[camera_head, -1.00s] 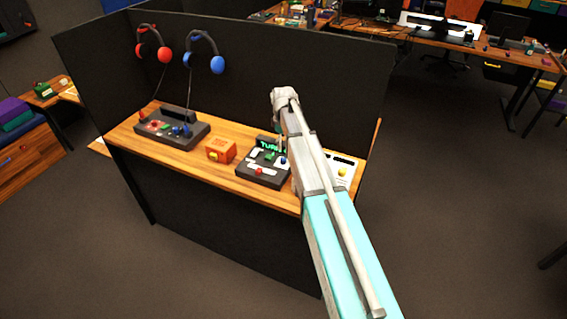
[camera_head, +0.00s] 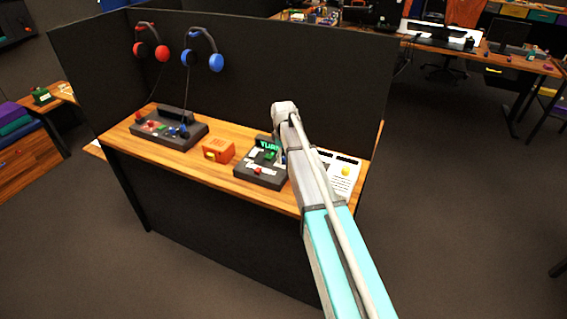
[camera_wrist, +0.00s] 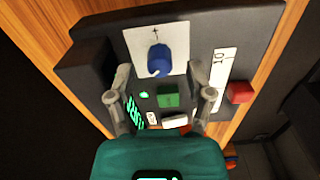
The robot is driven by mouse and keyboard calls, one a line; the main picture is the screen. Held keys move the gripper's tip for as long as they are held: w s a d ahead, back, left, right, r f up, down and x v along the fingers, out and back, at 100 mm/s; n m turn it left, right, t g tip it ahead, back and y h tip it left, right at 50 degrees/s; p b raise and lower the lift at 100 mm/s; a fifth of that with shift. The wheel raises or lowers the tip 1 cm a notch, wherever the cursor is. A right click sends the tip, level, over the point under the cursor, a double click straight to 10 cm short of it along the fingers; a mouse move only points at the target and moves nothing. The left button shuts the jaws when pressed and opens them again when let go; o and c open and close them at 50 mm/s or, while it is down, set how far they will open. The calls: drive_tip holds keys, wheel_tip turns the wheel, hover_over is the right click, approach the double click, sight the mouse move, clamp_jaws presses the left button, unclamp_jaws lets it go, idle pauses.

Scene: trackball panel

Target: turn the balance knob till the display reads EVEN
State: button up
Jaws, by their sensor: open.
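The dark control panel (camera_head: 262,176) stands on the wooden bench. Its raised display (camera_head: 268,145) shows green letters, partly hidden and too small to read surely. In the wrist view, the green letters (camera_wrist: 133,112) are edge-on beside the left finger. A blue knob (camera_wrist: 158,60) with a pointer sits on a white plate on the panel. In the head view my arm covers most of that knob. My gripper (camera_wrist: 159,95) is open and empty above the panel, its fingertips apart on either side of a green block (camera_wrist: 168,96). The knob lies beyond the fingertips, not between them.
A red button (camera_wrist: 240,92) sits on the panel beside a white label. An orange box (camera_head: 218,150) and another control panel (camera_head: 168,130) stand to the left. A white card with a yellow ball (camera_head: 346,171) is at right. A dark partition backs the bench.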

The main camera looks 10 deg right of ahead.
drive_tip(key=shift+f+b, duration=0.5)
drive_tip(key=shift+f, duration=0.2)
clamp_jaws()
